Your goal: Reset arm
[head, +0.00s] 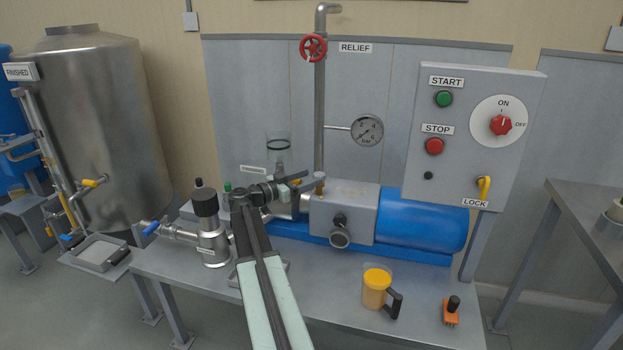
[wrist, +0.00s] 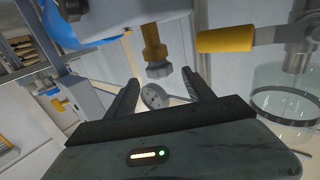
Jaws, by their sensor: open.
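My gripper (head: 306,184) is at the end of my arm, which reaches forward over the steel bench to the pump. Its fingers are apart and extend to the right, close to the foot of the vertical pipe (head: 320,120). In the wrist view my gripper (wrist: 160,88) is open, with nothing held between the two dark fingers. A brass fitting (wrist: 152,42) shows just beyond the fingers, and a yellow-handled valve (wrist: 225,40) is to their right. I cannot tell whether a finger touches the fitting.
The blue motor (head: 425,218) and control panel (head: 470,135) stand right of my gripper. A black-capped steel canister (head: 212,235) is at left. A yellow-filled jug (head: 376,288) and an orange block with a black knob (head: 451,312) stand at the bench front. A glass cylinder (wrist: 290,105) is at right.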

